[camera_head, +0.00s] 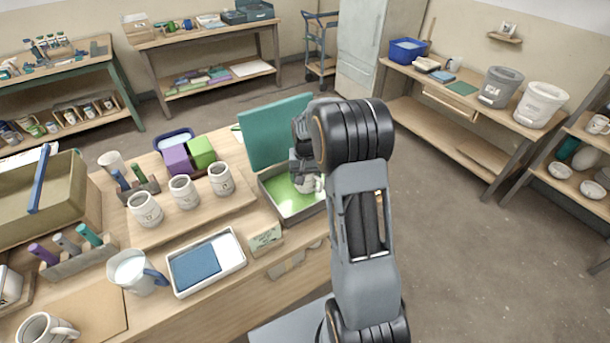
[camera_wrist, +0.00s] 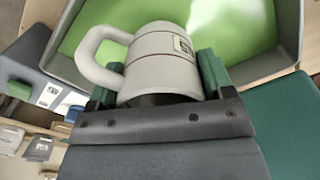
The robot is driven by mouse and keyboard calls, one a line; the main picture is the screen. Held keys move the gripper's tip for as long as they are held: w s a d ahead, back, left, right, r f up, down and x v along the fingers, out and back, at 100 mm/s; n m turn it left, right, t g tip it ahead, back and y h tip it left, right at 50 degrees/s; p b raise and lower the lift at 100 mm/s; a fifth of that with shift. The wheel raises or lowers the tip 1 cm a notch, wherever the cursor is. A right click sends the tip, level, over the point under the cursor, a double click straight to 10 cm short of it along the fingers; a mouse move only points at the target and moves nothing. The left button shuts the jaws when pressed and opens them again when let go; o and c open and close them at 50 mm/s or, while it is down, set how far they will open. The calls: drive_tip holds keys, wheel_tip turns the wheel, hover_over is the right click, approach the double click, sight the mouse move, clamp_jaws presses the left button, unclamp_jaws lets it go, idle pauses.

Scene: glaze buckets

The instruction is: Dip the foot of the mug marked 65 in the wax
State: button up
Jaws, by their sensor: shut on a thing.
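My gripper (camera_head: 303,168) is shut on a pale grey mug (camera_head: 308,184) over the grey pan (camera_head: 292,217) of green wax (camera_head: 284,196). In the wrist view, my gripper's green fingers (camera_wrist: 158,82) clasp the sides of the mug (camera_wrist: 150,62). Its handle sticks out to the left, and a small square label faces up; its number is too blurred to read surely. The green wax (camera_wrist: 112,22) shows beyond the mug. I cannot tell whether the foot touches the wax. The pan's teal lid (camera_head: 272,134) stands raised behind it.
Three similar mugs (camera_head: 183,191) stand on a board left of the pan. A small card (camera_head: 265,238) stands before the pan. A white tray (camera_head: 236,262) with a blue pad and a white pitcher (camera_head: 131,271) are near the front. Purple and green blocks (camera_head: 202,151) sit behind.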

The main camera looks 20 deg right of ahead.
drive_tip(key=shift+f+b, duration=0.5)
drive_tip(key=shift+f, duration=0.25)
drive_tip(key=shift+r, duration=0.1)
idle(1.1)
drive_tip(key=shift+r+p, duration=0.8)
drive_tip(key=shift+r, duration=0.2)
drive_tip(key=shift+r, duration=0.1)
idle(0.9)
wheel_tip(320, 180, up, 7)
drive_tip(key=p, duration=0.5)
drive_tip(key=shift+r, duration=0.15)
idle(0.5)
